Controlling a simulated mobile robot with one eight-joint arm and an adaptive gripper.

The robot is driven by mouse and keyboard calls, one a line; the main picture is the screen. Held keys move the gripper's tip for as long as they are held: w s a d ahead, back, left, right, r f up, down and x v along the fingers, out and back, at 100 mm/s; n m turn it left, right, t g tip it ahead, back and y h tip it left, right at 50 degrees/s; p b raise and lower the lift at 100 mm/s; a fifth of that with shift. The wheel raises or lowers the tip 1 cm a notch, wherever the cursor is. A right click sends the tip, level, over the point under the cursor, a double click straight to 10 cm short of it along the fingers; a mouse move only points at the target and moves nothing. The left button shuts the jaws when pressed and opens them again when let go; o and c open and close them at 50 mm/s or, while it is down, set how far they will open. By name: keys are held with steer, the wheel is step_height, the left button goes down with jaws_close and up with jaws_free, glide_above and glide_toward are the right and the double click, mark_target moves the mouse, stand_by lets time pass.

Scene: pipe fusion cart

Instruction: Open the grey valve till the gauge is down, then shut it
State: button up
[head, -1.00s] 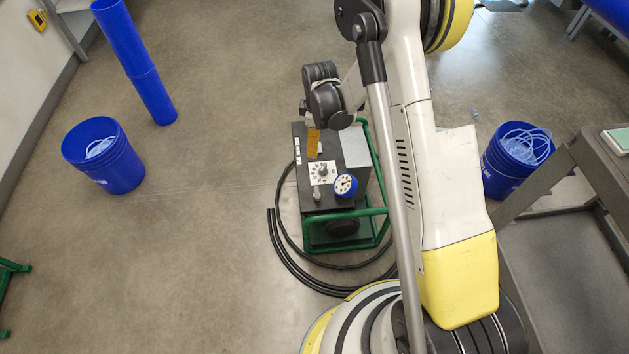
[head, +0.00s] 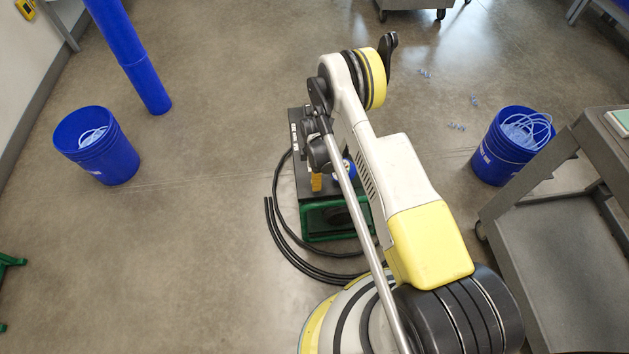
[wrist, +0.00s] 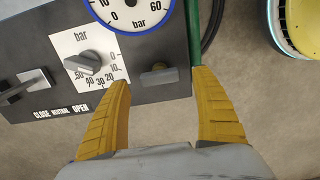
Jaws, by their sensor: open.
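A dark grey control panel (wrist: 130,50) fills much of the wrist view. A small dull grey-brown valve handle (wrist: 160,76) sits near its right edge, between my fingertips in the picture. My gripper (wrist: 158,82) is open and empty; its distance from the handle cannot be told. A larger grey knob (wrist: 89,63) with a bar scale is left of the fingers. The blue-rimmed gauge (wrist: 135,10) is cut off at the top, so its reading is unclear. In the head view, my arm hides most of the panel and my orange fingers (head: 316,182) show over it.
A lever (wrist: 27,85) marked close, neutral, open is at the panel's left. The unit has a green frame (head: 335,218) with black hoses (head: 285,240) beside it. Blue buckets (head: 97,145) (head: 510,145) and a grey cart (head: 550,215) stand apart.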

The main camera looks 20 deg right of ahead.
steer(key=shift+f, duration=1.1)
steer(key=shift+c, duration=0.2)
steer(key=c, duration=1.1)
